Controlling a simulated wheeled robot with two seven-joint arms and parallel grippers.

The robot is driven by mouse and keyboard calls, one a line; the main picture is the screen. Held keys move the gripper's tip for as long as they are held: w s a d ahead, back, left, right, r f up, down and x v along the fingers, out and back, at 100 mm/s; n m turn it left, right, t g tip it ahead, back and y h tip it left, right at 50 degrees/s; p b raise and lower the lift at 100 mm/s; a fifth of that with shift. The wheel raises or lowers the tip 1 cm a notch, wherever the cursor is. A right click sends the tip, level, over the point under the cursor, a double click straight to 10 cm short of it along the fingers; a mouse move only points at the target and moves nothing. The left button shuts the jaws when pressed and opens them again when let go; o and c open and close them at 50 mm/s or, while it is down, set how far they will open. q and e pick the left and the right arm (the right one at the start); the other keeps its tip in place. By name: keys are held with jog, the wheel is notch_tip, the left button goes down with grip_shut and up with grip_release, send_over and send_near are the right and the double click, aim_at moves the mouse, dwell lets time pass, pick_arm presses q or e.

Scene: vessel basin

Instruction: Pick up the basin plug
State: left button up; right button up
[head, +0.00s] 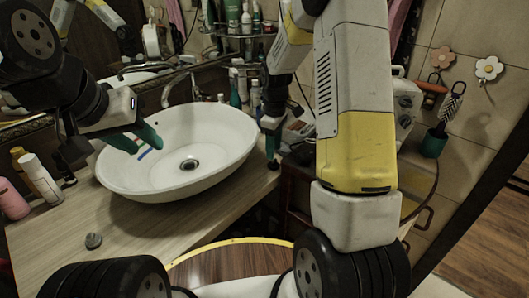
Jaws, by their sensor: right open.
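A small round grey object (93,240) with a knob-like top lies on the wooden counter at the lower left, in front of the basin; it looks like a plug. A small dark round piece (273,166) sits at the counter's right end, just below my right gripper; I cannot tell exactly what it is. The white oval basin (215,178) has a metal drain (188,164) in its bottom. My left gripper (148,148) has its green fingers apart, over the basin's left side. My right gripper (272,155) points down, open, right of the basin.
Bottles (38,178) stand on the counter's left end. A faucet (180,85) and more bottles (243,88) stand behind the basin. A brush in a green cup (436,138) is at the right wall. The front counter has free room.

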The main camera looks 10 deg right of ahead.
aim_at(274, 163)
notch_tip(274, 163, down, 4)
jog(key=shift+f, duration=0.15)
grip_shut()
dwell(0.3)
